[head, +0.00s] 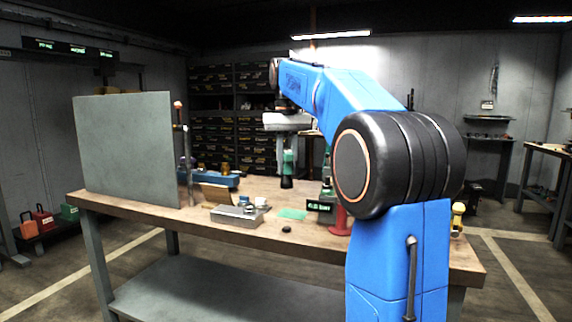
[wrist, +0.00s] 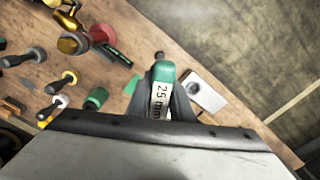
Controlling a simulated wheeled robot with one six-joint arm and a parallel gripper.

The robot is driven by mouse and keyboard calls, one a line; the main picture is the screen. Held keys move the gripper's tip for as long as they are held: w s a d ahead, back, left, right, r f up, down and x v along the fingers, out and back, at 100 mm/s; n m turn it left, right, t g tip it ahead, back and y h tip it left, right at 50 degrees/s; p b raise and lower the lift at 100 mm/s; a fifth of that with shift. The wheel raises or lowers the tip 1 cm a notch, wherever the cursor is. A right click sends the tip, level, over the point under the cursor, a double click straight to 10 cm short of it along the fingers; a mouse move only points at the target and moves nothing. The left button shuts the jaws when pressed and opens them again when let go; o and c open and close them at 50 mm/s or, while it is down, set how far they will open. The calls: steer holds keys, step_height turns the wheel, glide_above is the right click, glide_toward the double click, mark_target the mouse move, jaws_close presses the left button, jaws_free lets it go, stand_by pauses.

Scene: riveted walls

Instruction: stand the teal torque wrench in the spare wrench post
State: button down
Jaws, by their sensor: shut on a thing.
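My gripper (head: 288,138) is shut on the teal torque wrench (head: 288,160) and holds it above the workbench, dark end down. In the wrist view the wrench (wrist: 161,75) sits between the dark fingers (wrist: 160,104), with a pale "25 mm" label facing the camera. A red round base (head: 340,222) stands on the bench beside my arm; it also shows in the wrist view (wrist: 103,34). I cannot tell which stand is the spare wrench post. My arm hides part of the bench's right side.
A tall grey panel (head: 125,145) stands at the left. Several dark-handled items crowd the wrist view's left.

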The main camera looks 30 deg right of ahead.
mark_target(287, 150)
steer(key=shift+f, duration=5.85)
steer(key=shift+f, duration=1.25)
steer(key=c, duration=1.5)
jaws_free()
step_height(287, 150, up, 18)
steer(key=shift+s+f, duration=0.1)
steer(key=shift+f, duration=0.15)
